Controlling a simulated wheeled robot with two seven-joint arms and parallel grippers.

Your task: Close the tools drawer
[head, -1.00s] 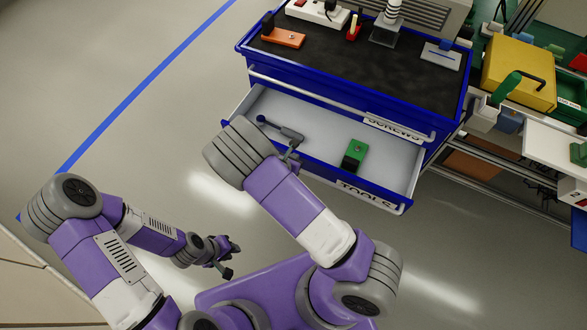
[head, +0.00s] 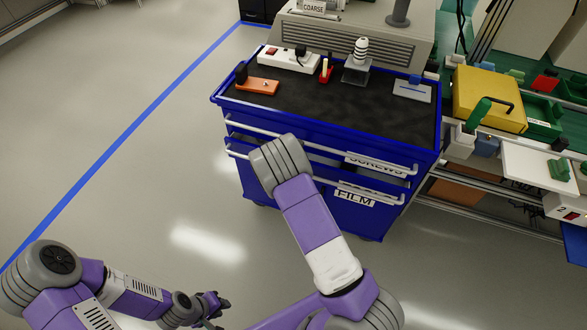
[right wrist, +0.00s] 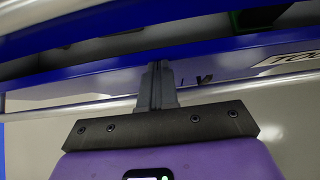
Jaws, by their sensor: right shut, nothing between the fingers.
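The tools drawer (head: 241,149) is the middle drawer of the blue cabinet, below the screws drawer (head: 330,155). It looks nearly flush, with its front slightly forward. In the right wrist view its blue front (right wrist: 100,72) and handle bar (right wrist: 60,111) cross the picture, with part of the label (right wrist: 290,60) at right. A narrow opening above shows something green (right wrist: 235,20) inside. My right gripper (right wrist: 160,70) is shut and empty, its fingertips at the drawer front by the bar. My forearm hides it in the head view. My left gripper (head: 218,308) is open and empty, low over the floor.
The cabinet top (head: 310,95) holds a power strip (head: 288,58), an orange block (head: 258,86) and other items. The film drawer (head: 340,205) is below. A workbench with a yellow case (head: 488,98) stands at right. The floor at left is clear.

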